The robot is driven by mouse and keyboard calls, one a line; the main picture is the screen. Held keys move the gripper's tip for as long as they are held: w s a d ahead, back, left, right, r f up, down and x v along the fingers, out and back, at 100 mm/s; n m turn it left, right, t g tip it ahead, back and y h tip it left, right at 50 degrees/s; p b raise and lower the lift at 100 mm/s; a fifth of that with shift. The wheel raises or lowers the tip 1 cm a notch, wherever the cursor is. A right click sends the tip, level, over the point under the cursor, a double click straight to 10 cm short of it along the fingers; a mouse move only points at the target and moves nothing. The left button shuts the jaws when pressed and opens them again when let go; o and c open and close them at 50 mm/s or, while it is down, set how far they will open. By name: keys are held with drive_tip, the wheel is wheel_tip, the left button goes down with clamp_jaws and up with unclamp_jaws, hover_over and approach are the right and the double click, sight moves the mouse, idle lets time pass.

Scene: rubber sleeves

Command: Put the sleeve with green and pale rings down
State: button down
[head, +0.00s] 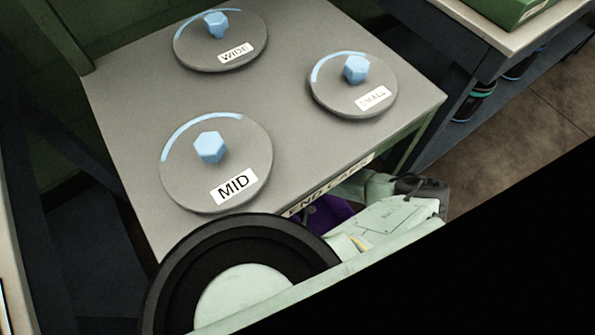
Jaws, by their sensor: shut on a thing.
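I cannot make out my gripper or its fingertips; only pale and dark parts of my own arm show along the bottom. I cannot make out a sleeve held in it. A dark round thing with a green band (481,89) stands on the lower shelf of the right-hand bench. It is small and partly cut off by the bench, so I cannot tell whether it also has pale rings. Purple material (328,213) shows below the front edge of the grey table, mostly hidden by my arm.
The grey table (285,100) bears three round lids with blue knobs, labelled WIDE (198,52), SMALL (335,95) and MID (185,178). Its front edge reads END CAPS. A green box (508,12) sits on the right bench. Bare tabletop lies between the lids.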

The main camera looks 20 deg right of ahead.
drive_tip(key=shift+w+f, duration=0.1)
drive_tip(key=shift+f, duration=2.15)
drive_tip(key=shift+f+b, duration=0.2)
drive_tip(key=shift+b, duration=0.15)
drive_tip(key=c, duration=1.7)
unclamp_jaws()
drive_tip(key=r, duration=0.4)
drive_tip(key=w+r, duration=0.1)
drive_tip(key=r, duration=0.3)
drive_tip(key=r+p, duration=0.1)
drive_tip(key=r, duration=0.3)
drive_tip(key=shift+w+a+r, duration=0.15)
drive_tip(key=shift+w+a, duration=0.05)
drive_tip(key=shift+a, duration=0.05)
